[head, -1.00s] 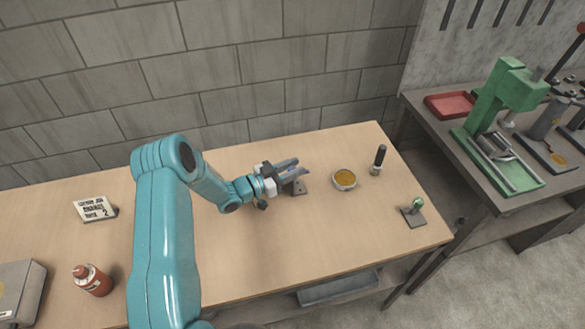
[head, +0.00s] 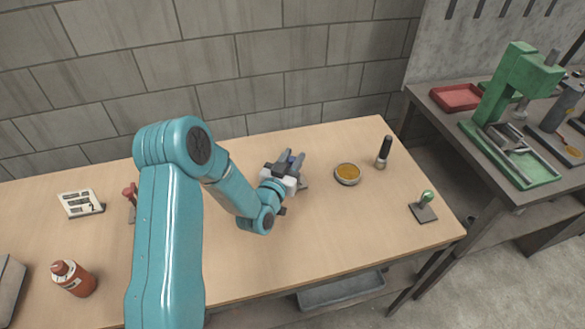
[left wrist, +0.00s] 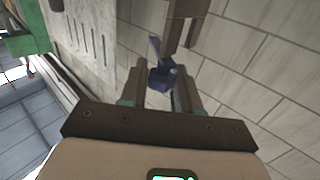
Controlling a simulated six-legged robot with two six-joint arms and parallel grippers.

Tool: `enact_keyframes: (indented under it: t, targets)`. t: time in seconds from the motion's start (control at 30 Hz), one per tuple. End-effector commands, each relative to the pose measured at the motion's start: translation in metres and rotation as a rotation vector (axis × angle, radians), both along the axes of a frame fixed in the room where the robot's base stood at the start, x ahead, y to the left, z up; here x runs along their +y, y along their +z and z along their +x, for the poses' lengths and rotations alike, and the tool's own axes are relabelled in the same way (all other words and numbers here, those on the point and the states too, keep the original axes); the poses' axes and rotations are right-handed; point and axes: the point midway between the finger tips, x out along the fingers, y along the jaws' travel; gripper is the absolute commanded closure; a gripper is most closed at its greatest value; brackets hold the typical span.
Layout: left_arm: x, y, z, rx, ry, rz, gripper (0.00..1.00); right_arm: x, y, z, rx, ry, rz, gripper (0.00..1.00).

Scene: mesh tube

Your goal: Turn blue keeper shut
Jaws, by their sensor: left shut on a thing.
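The blue keeper (left wrist: 161,77) sits between the two fingers of my left gripper (left wrist: 160,88) in the left wrist view. A small blue part of it (head: 291,158) shows between the fingers in the head view. My left gripper (head: 290,160) is shut on the keeper, over the far middle of the bench, with its fingers pointing toward the wall. A grey-brown post (left wrist: 186,22) stands just beyond the keeper in the wrist view. The fixture's base is mostly hidden behind the gripper in the head view. My right gripper is not in view.
On the wooden bench (head: 330,225), a round dish of amber stuff (head: 347,174) and a black-topped marker-like thing (head: 384,152) stand right of the gripper. A green-knobbed stand (head: 425,204) is nearer the right edge. A card (head: 80,204) and red bottle (head: 73,279) are at left.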

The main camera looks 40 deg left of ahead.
Motion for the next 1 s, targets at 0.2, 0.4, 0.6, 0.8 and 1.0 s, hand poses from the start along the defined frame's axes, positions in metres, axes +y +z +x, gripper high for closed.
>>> enact_keyframes:
  t: [0.2,0.4,0.6,0.8,1.0]
  targets:
    - [-0.004,-0.008,0.001,-0.001,0.197,-0.002,0.99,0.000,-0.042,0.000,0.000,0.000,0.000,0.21]
    - [-0.004,-0.007,0.001,-0.001,0.387,-0.002,0.99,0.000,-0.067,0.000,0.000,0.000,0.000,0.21]
    - [-0.003,-0.005,0.002,0.000,0.573,-0.003,0.99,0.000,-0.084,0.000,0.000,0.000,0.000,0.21]
    - [-0.002,-0.003,0.001,0.002,0.734,-0.002,0.99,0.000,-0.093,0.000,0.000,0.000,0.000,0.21]
    - [-0.001,-0.002,0.001,0.001,0.854,-0.003,0.99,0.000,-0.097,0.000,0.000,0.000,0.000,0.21]
